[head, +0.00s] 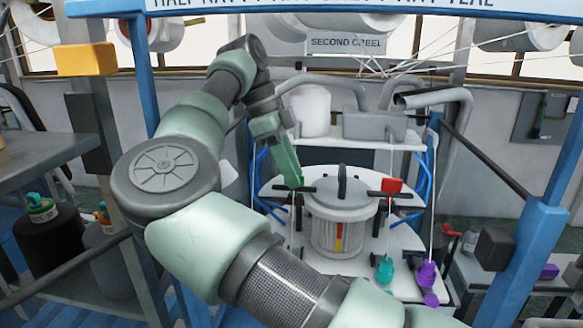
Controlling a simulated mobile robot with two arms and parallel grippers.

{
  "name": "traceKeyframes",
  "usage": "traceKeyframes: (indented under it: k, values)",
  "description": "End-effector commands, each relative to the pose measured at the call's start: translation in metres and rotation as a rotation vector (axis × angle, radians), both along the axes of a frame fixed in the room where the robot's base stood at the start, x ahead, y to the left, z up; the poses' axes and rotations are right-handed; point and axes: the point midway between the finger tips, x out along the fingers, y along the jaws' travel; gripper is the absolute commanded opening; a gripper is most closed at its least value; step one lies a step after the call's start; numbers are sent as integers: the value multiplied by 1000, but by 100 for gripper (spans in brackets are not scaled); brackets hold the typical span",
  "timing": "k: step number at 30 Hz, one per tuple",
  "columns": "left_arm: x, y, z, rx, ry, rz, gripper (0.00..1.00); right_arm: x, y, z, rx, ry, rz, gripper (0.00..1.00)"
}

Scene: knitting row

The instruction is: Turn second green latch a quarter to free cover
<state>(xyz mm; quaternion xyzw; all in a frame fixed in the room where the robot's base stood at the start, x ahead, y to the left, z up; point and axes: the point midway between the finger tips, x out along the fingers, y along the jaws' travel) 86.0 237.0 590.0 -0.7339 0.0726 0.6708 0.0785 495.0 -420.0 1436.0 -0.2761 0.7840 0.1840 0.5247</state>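A round grey canister (337,235) with a ribbed body and a flat lid, the cover (345,200), stands on a white round table. A dark upright handle (344,186) rises from the lid. Dark crossbars stick out at its left (299,190) and right (396,194). A red piece (391,185) sits at the right crossbar. My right gripper (293,183) points down at the left crossbar, with green at its tip. I cannot tell gripper from green latch there, nor touching from apart. Finger spacing is unclear. My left gripper is not in view.
Teal (384,268) and purple (427,274) pieces hang or stand at the table's front right. Blue frame posts rise at left (142,70) and right (520,262). Grey pipes (440,97) and a shelf are behind the canister. Threads run around it.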

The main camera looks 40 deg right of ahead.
Motion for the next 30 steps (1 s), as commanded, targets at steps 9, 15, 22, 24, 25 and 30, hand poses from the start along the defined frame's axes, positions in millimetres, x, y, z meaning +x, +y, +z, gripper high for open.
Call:
traceKeyframes:
  k: [9,15,22,24,25,30]
  values:
    - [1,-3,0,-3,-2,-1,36,0,0,-1,0,0,0,10]
    - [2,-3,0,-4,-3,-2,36,0,0,0,-1,-1,-1,0]
    - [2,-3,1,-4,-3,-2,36,0,-1,0,-2,0,-30,0]
    - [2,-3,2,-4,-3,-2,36,0,-1,0,-1,1,-55,0]
    - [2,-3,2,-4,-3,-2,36,0,-1,0,0,1,-69,0]
    - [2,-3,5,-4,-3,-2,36,0,-2,1,0,1,-179,0]
